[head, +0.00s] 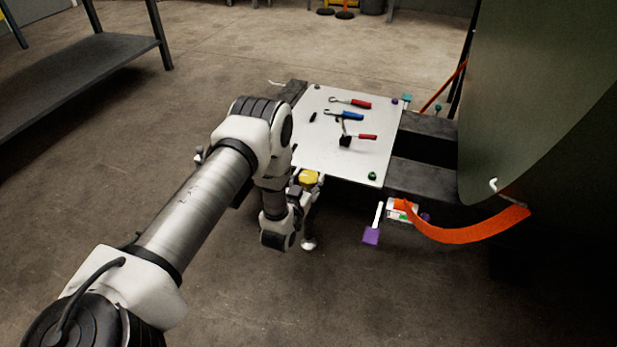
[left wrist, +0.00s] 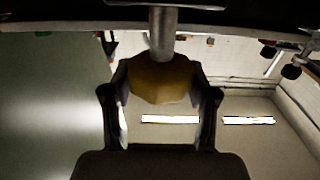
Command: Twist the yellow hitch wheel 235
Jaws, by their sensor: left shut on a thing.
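The yellow hitch wheel (head: 309,177) shows at the near left corner of the white panel, partly hidden by my left gripper. In the left wrist view the wheel (left wrist: 162,80) sits on a grey metal post and lies between the two fingers. My left gripper (left wrist: 161,108) is shut on the wheel, one finger at each side of it. In the head view my left gripper (head: 307,192) is at the wheel, mostly behind its own wrist. My right gripper is not in view.
The white panel (head: 330,155) carries several hand tools with red and blue handles. An orange strap (head: 470,232) hangs at the right, near a purple block (head: 371,236). A large green curved skin (head: 540,100) stands at the right. A grey shelf (head: 75,70) is at the left; floor between is clear.

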